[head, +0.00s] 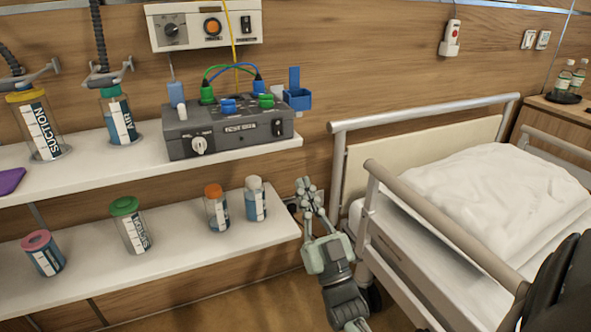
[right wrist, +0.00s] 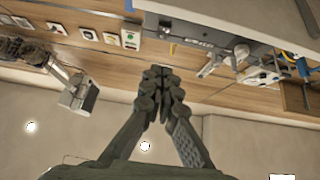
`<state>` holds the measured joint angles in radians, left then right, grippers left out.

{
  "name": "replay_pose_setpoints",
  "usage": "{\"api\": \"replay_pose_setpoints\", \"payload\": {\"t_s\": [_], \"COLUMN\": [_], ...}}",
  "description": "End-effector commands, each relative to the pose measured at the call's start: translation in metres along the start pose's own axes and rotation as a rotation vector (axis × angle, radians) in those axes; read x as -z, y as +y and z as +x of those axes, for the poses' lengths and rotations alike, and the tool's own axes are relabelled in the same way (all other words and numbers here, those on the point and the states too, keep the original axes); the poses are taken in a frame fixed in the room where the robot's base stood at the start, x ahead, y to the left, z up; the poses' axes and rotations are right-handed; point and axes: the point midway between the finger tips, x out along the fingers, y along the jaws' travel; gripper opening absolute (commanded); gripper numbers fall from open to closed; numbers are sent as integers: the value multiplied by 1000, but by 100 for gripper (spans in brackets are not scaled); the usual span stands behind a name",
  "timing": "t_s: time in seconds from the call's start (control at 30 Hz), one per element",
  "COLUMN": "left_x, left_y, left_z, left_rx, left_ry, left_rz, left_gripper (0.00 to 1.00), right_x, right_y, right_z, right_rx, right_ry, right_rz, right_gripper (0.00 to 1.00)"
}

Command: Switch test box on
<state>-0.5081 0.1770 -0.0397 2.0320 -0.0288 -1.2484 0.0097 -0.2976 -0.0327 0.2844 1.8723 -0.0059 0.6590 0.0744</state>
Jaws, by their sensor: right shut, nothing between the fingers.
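The test box (head: 228,128) is a dark grey unit on the upper white shelf in the head view. Its front has a white knob (head: 199,145), a label and a black rocker switch (head: 277,127) at the right end. The switch position is too small to tell. The box also shows, turned over, at the top of the right wrist view (right wrist: 205,38). My right gripper (head: 306,188) is shut and empty, pointing up, below and right of the box and apart from it. It also shows in the right wrist view (right wrist: 158,82). My left gripper is not in view.
Green and blue leads and plugs stand on the box, with a blue holder (head: 297,99) at its right. The upper shelf (head: 90,163) and lower shelf (head: 180,262) hold several jars. A bed rail (head: 440,222) stands close to the right of my gripper.

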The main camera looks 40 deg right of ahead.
Motion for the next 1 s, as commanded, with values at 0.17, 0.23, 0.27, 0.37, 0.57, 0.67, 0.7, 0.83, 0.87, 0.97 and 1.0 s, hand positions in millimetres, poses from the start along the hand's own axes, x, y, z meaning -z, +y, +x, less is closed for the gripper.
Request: {"api": "replay_pose_setpoints", "payload": {"t_s": [0.17,0.23,0.27,0.37,0.57,0.67,0.7,0.83,0.87,0.97,1.0], "left_x": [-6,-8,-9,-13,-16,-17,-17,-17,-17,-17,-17], "left_y": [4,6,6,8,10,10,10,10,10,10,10], "left_z": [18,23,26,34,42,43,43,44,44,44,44], "left_rx": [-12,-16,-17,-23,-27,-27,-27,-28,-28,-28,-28], "left_ry": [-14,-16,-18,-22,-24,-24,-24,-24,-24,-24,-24], "left_rz": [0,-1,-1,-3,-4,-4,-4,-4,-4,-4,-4], "left_gripper": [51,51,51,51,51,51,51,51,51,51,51], "right_x": [3,3,3,2,-15,-23,-25,-28,-28,-29,-29], "right_y": [0,0,0,0,0,0,0,0,0,0,0], "right_z": [36,52,59,80,106,112,114,117,117,117,117], "right_rx": [0,0,0,0,0,0,0,0,0,0,0], "right_ry": [4,4,5,3,-1,-1,-1,-1,-1,-1,-1], "right_rz": [0,0,0,-1,-1,-1,0,0,0,0,0], "right_gripper": [0,0,0,0,0,0,0,0,0,0,0]}}
